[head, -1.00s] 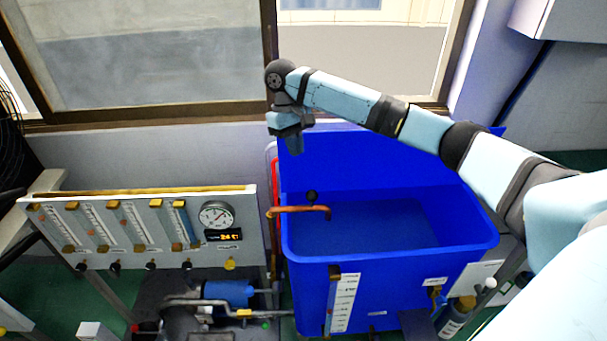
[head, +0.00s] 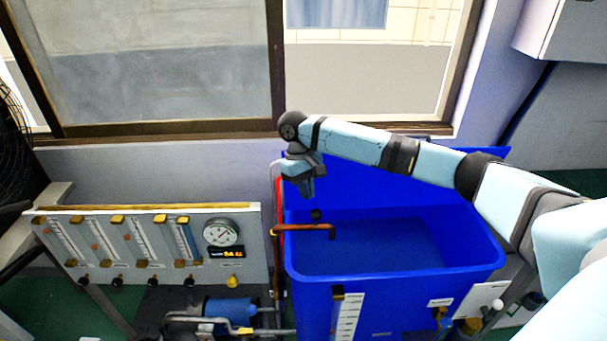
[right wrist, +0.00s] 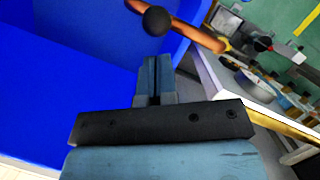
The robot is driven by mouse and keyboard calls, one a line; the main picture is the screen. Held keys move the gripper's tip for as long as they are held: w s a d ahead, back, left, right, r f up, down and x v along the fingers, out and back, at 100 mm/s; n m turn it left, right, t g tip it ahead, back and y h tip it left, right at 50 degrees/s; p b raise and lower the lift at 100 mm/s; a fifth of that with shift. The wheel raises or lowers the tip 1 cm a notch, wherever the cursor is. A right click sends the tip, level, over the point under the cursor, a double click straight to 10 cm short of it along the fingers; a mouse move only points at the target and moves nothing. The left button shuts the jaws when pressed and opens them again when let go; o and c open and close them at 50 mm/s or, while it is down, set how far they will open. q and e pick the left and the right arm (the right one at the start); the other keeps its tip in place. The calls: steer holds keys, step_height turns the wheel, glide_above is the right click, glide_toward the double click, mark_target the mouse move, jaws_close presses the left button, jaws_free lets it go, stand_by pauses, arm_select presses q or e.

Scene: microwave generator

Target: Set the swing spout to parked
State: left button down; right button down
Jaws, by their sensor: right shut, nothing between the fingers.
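The swing spout is a copper pipe (head: 302,227) in the head view. It runs from the left rim of the blue tank (head: 400,272) to the right, over the tank's inside, with its end bent down. A dark round knob (head: 316,215) sits on it. In the right wrist view the spout (right wrist: 196,34) and its black knob (right wrist: 156,20) lie beyond the fingers. My right gripper (head: 307,192) is shut and empty, just above the knob and apart from it. Its closed fingers also show in the right wrist view (right wrist: 154,75). My left gripper is not in view.
A flowmeter panel (head: 130,240) with a round gauge (head: 220,233) stands left of the tank. A blue pump motor (head: 230,311) sits below it. A red pipe (head: 279,205) rises at the tank's left edge. A window is behind.

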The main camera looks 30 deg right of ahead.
mark_target(304, 225)
steer(key=shift+x, duration=1.15)
